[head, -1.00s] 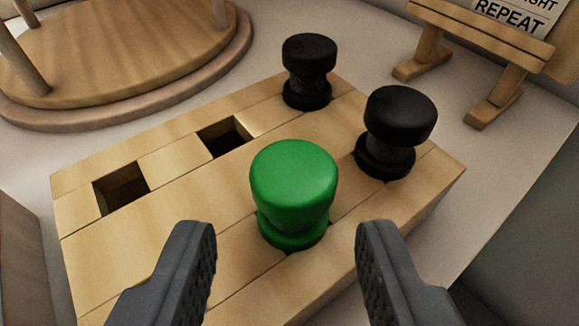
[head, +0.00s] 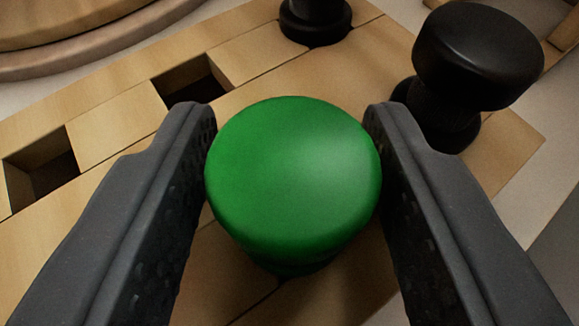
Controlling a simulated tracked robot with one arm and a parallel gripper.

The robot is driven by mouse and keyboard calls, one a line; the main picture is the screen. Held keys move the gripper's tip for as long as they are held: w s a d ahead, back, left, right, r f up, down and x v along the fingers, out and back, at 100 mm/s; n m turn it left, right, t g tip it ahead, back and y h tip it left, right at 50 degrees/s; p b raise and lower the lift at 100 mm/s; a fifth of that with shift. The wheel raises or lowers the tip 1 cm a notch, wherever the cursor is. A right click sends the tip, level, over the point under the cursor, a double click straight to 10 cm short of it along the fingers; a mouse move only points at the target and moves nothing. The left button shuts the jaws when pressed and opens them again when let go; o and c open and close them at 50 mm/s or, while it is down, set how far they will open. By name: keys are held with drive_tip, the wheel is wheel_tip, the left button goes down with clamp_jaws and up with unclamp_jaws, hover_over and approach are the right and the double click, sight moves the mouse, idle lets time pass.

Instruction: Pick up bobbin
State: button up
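A green bobbin (head: 292,180) with a wide round top stands upright on the wooden block (head: 105,122). My gripper (head: 290,112) is open, with one dark finger on the left and one on the right of the green top. The top fills nearly the whole gap, and I cannot tell whether the fingers touch it. The bobbin's lower part is mostly hidden under its top.
A black bobbin (head: 478,55) stands close beyond the right finger. Another black bobbin (head: 315,18) stands at the back, cut by the picture's top edge. Two square holes are in the block at the left. A round wooden base (head: 80,55) lies at the upper left.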

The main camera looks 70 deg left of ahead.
drive_tip(key=c, duration=0.6)
drive_tip(key=shift+c, duration=0.2)
drive_tip(key=shift+r, duration=0.15)
